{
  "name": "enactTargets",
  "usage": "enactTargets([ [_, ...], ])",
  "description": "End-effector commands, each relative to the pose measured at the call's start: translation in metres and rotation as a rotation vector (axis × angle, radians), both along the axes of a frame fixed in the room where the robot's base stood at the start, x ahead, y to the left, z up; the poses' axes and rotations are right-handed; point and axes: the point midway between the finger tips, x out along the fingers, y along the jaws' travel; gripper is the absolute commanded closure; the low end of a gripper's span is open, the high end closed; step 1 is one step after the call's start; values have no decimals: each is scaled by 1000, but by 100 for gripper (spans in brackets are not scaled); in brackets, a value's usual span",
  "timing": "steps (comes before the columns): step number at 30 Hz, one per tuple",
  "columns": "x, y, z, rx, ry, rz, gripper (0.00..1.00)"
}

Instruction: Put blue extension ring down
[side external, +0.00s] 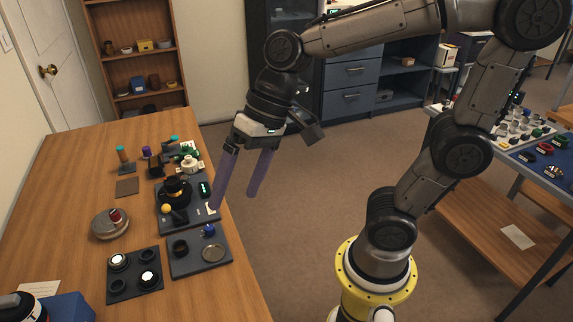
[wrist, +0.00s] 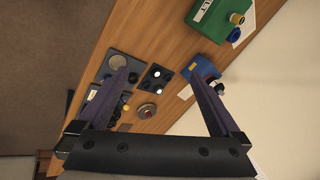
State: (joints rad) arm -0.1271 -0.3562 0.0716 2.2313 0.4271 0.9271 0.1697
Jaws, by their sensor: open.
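A small blue ring-like part (side external: 208,230), probably the blue extension ring, sits on a dark grey tray (side external: 185,267) near the right edge of the wooden table. A round metal-rimmed disc (side external: 213,253) and a black ring (side external: 180,248) are on the same tray. My gripper (side external: 237,201) is open, with nothing between its two long purple fingers. It hangs above and to the right of the table's edge, apart from the blue part. In the wrist view, my gripper (wrist: 157,72) also shows empty, its fingers spread wide.
A black fixture tray (side external: 134,276), a round stand (side external: 109,224) and a grey tray with a black lens body (side external: 176,190) stand close by. A blue box (side external: 68,308) is at the front left. The table's left side is mostly clear. Another table (side external: 550,165) with coloured rings is at right.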

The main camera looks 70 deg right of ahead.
Motion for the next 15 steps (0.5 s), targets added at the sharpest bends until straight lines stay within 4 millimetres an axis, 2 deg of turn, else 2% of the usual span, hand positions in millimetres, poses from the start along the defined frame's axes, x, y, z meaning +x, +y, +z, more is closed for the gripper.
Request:
enactTargets([
  [1,-16,-20,2,-68,-63,21,0],
  [3,-35,-45,0,-170,-133,57,0],
  [6,-57,-74,-3,-298,-205,97,0],
  [10,-74,-96,-7,-411,-260,130,0],
  [15,-81,-106,-9,-462,-277,145,0],
])
